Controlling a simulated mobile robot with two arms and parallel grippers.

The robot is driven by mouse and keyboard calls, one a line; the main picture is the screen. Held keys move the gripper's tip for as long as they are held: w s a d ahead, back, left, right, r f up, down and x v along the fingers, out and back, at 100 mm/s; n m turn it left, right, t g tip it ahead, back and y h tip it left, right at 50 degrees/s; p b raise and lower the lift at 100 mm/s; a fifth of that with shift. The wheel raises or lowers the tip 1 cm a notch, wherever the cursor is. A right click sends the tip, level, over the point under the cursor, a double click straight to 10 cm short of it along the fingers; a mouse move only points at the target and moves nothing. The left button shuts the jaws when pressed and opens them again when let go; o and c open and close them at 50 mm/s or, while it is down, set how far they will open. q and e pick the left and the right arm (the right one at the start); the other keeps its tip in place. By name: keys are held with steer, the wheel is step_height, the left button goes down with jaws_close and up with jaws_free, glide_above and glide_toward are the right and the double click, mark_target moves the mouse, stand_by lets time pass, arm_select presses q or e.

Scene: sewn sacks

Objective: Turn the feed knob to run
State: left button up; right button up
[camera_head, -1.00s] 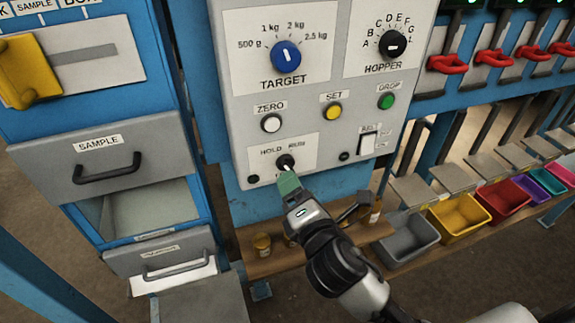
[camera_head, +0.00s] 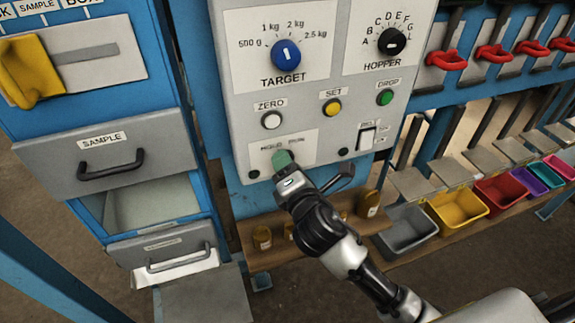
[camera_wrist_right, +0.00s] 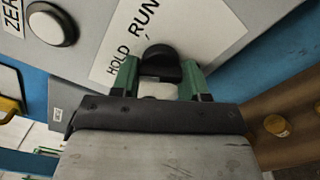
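The feed knob is the small black knob under the HOLD and RUN labels. It shows in the right wrist view (camera_wrist_right: 160,62) between the fingertips; in the head view my gripper covers it. The label plate (camera_head: 304,150) around it is white. My right gripper (camera_head: 283,160) has green fingers and reaches up to the plate from below. In the wrist view its fingers (camera_wrist_right: 158,75) stand apart, one on each side of the knob, with very small gaps or light contact. The knob's pointer is hidden, so its setting cannot be read. My left gripper is out of view.
The grey panel also carries the blue TARGET knob (camera_head: 286,54), the HOPPER knob (camera_head: 392,41), and ZERO (camera_head: 271,120), SET (camera_head: 333,108) and DROP (camera_head: 385,98) buttons. A rocker switch (camera_head: 367,138) sits close right. Below is a wooden shelf (camera_head: 262,259) with small jars.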

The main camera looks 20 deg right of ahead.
steer(key=shift+c, duration=0.5)
steer(key=shift+m, duration=0.4)
steer(key=m, duration=1.1)
steer(key=shift+r+p, duration=0.15)
steer(key=shift+p, duration=0.2)
steer(key=o, duration=0.9)
